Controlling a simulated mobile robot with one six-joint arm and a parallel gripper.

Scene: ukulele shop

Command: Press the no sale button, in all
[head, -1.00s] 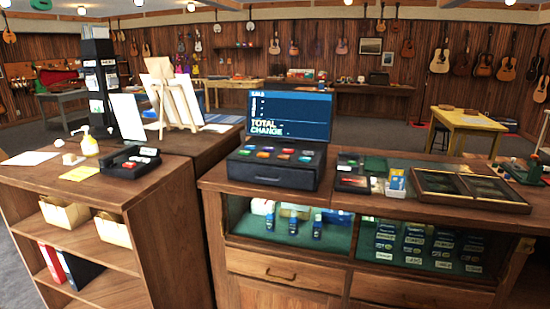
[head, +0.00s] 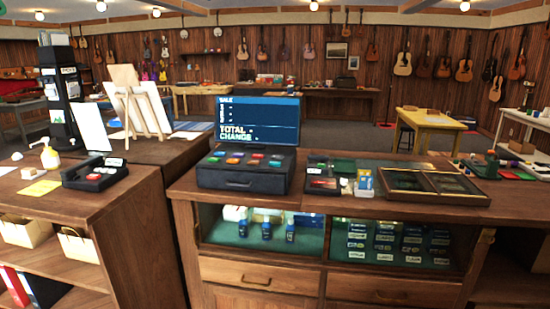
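A black cash register (head: 244,181) stands on the wooden counter. Several coloured buttons (head: 246,160) in red, green, orange and blue sit on its sloped top. Their labels are too small to read, so I cannot tell which one is the no sale button. The register's screen (head: 258,119) stands upright behind the buttons and shows "TOTAL" and "CHANGE" on blue. The front drawer looks shut. My gripper is not in view.
The glass-fronted counter (head: 240,272) stands ahead. To the left, a shelf unit (head: 120,212) holds a black card terminal (head: 95,173) and a pump bottle (head: 49,155). Wooden-framed trays (head: 435,182) lie right of the register. A yellow table (head: 448,120) stands behind right.

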